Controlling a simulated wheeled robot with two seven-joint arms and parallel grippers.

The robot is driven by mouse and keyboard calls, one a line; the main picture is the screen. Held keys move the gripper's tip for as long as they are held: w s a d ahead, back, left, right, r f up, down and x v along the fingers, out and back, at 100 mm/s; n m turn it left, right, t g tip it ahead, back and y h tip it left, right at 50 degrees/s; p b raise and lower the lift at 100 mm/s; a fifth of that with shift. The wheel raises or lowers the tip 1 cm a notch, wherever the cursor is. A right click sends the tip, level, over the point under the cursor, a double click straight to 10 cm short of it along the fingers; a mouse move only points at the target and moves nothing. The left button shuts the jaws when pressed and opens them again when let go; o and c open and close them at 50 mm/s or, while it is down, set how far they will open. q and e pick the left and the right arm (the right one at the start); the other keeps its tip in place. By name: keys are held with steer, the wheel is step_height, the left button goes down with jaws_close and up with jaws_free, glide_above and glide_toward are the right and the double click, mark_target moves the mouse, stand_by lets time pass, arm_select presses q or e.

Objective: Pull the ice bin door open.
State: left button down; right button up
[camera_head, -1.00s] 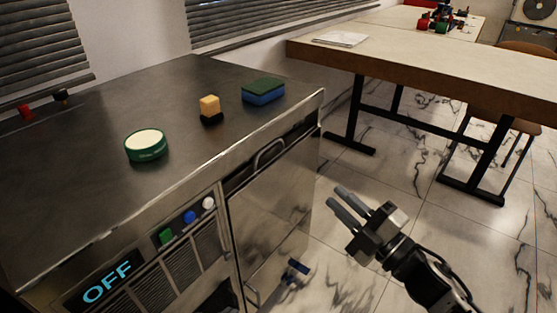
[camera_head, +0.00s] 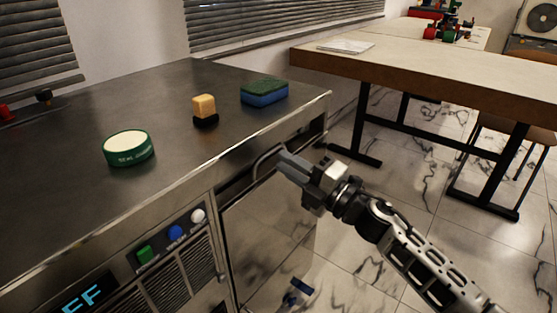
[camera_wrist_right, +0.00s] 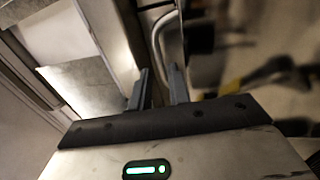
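The ice bin door (camera_head: 262,240) is a shiny metal panel at the right of the steel machine's front; it looks shut. Its curved bar handle (camera_head: 262,160) is near the top edge, partly hidden by my right gripper (camera_head: 283,160), whose fingertips are at the handle. In the right wrist view the gripper's two fingers (camera_wrist_right: 160,88) are apart, and the handle (camera_wrist_right: 157,35) shows just beyond and between the tips. I cannot tell whether they touch it. My left gripper is not in view.
On the steel top (camera_head: 75,130) stand a green-rimmed round tin (camera_head: 129,148), a yellow-and-black block (camera_head: 205,111) and a green-and-blue sponge (camera_head: 264,93). Green, blue and white buttons (camera_head: 175,233) are left of the door.

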steer(key=shift+x, duration=1.15)
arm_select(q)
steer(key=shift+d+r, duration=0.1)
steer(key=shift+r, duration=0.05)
arm_select(e)
steer(key=shift+w+a+r, duration=0.1)
steer(key=shift+w+a, duration=0.05)
steer(key=shift+a, duration=0.1)
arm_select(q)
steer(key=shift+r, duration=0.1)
arm_select(e)
steer(key=shift+c, duration=0.2)
